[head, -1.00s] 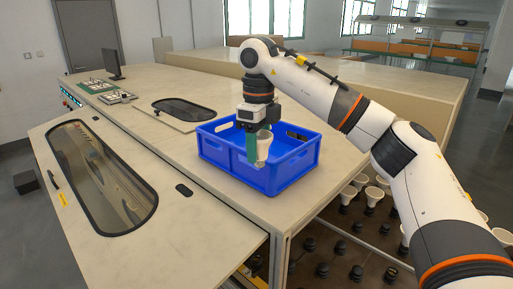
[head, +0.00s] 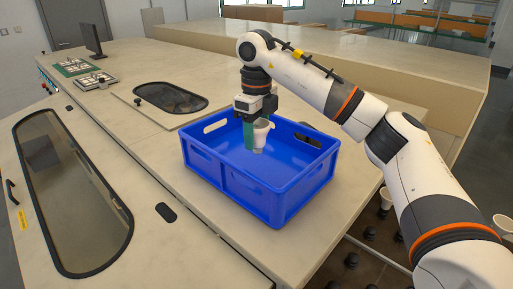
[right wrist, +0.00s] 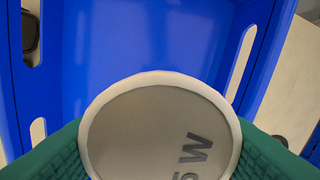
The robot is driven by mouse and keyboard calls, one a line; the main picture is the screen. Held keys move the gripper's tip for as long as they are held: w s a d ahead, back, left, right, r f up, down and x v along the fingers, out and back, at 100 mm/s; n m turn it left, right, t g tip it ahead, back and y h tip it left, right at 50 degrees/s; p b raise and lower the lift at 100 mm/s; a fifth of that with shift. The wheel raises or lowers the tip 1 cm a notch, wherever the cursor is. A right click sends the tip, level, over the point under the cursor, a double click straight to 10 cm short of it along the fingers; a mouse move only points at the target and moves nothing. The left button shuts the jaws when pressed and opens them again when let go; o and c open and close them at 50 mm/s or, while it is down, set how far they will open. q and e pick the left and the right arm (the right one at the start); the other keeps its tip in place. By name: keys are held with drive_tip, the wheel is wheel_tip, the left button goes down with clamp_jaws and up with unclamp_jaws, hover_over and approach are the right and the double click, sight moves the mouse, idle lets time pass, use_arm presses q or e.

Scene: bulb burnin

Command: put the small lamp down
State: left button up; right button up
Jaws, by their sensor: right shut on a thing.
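The small lamp (head: 262,132) is white with a round, wide face. My right gripper (head: 255,143) is shut on it and holds it over the blue crate (head: 231,181) in the head view. In the right wrist view, the lamp's grey face (right wrist: 158,135) with a white rim and dark lettering fills the lower middle, between green finger pads. The crate's blue floor (right wrist: 150,40) shows beyond the lamp and looks empty where visible. I cannot tell whether the lamp touches the crate floor. My left gripper is not in view.
The crate stands on a pale bench (head: 165,190) with free room to its left. A dark glass hatch (head: 172,97) lies behind it, and a long window (head: 70,190) at the left. Lamps in sockets (head: 385,200) stand on a lower rack at the right.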

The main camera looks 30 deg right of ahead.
sight(257, 150)
drive_tip(key=f, duration=0.1)
drive_tip(key=f+p, duration=0.1)
drive_tip(key=f, duration=0.1)
drive_tip(key=w+f+p, duration=0.1)
drive_tip(key=f, duration=0.1)
drive_tip(key=shift+d, duration=0.3)
drive_tip(key=shift+s+f, duration=0.15)
drive_tip(key=shift+f, duration=0.05)
drive_tip(key=shift+s+a+r, duration=0.1)
drive_tip(key=shift+f, duration=0.2)
drive_tip(key=o, duration=1)
